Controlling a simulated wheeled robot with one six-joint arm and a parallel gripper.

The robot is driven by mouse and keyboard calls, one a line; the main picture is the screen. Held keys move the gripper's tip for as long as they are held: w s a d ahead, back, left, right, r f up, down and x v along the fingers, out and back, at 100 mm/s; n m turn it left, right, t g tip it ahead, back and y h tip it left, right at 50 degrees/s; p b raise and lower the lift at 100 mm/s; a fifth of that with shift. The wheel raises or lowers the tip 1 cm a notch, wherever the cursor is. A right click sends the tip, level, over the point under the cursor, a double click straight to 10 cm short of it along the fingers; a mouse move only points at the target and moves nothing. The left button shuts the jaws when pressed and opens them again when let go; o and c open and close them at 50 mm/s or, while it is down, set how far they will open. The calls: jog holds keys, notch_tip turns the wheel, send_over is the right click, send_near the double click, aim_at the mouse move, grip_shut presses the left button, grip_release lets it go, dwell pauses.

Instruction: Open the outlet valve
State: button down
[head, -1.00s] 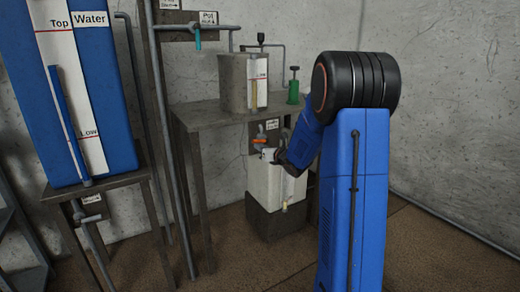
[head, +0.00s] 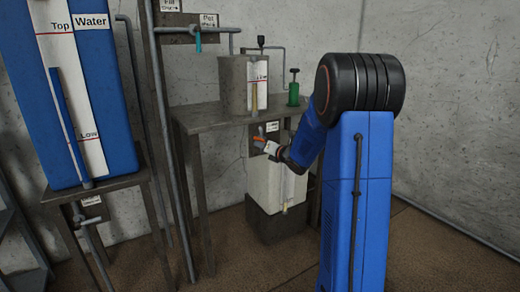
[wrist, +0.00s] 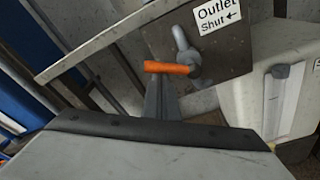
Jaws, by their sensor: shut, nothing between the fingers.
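The outlet valve has an orange handle (wrist: 167,68) on a grey metal fitting, mounted on a dark plate below a label reading "Outlet Shut" with an arrow. The handle lies roughly level in the wrist view. In the head view the handle (head: 258,139) is small, just left of my gripper (head: 267,147). My gripper's fingers (wrist: 162,82) are shut and empty. Their tips are right below the handle in the wrist view; I cannot tell if they touch it. My grey gripper body hides the lower part of that view.
A white tank (head: 272,186) stands below. A blue water tank (head: 112,110) and upright pipes are at the left. The floor at front is clear.

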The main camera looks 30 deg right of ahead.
jog(key=d+r+m, duration=0.1)
jog(key=m, duration=0.2)
jog(key=d+r+m, duration=0.1)
jog(key=m, duration=0.2)
jog(key=d+r+m+t+y, duration=0.1)
jog(key=m, duration=0.2)
jog(key=shift+d+r, duration=0.1)
jog(key=shift+r, duration=0.3)
jog(key=shift+d, duration=0.1)
dwell(0.5)
